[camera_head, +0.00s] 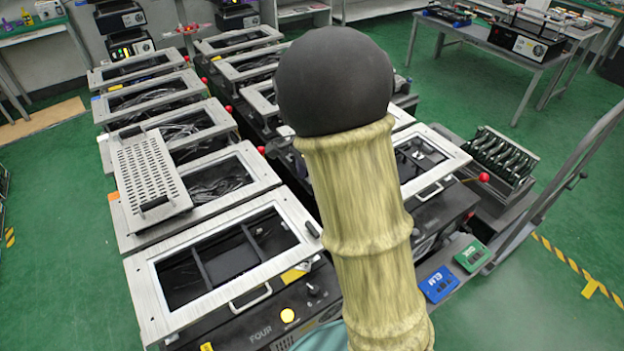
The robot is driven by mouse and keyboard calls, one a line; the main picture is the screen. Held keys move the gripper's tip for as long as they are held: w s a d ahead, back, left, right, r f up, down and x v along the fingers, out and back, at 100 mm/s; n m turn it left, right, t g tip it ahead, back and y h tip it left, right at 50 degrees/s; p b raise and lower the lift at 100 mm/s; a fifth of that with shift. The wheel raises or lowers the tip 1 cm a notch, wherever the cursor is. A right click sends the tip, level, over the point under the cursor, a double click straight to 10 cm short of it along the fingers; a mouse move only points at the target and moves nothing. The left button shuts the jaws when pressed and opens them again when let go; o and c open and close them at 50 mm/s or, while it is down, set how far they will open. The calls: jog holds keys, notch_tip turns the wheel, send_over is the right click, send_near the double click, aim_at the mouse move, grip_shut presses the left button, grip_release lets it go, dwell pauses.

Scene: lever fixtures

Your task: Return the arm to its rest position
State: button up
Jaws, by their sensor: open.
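A pale yellow, ribbed column with a black rounded end rises from the bottom centre of the head view to near the top; it appears to be part of my arm. My gripper does not show, and nothing held can be seen. The arm covers part of the rows of fixtures. The near left fixture (147,289) has a silver frame around a dark window, and its front is marked FOUR. A similar near right fixture (464,157) is partly hidden behind the arm. Small red lever knobs (484,177) show beside the fixtures.
A perforated metal plate (147,172) lies tilted over the left row. A blue box (438,284) and a green box (473,256) sit at the right, near a slanted metal rail (575,165). A grey table (475,43) stands behind. Green floor (540,300) is clear at right.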

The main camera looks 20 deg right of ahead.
jog(key=s+f+n+t, duration=0.1)
jog(key=s+n+t, duration=0.1)
jog(key=s+n, duration=1.2)
jog(key=shift+s+n+t, duration=0.3)
jog(key=shift+s, duration=0.15)
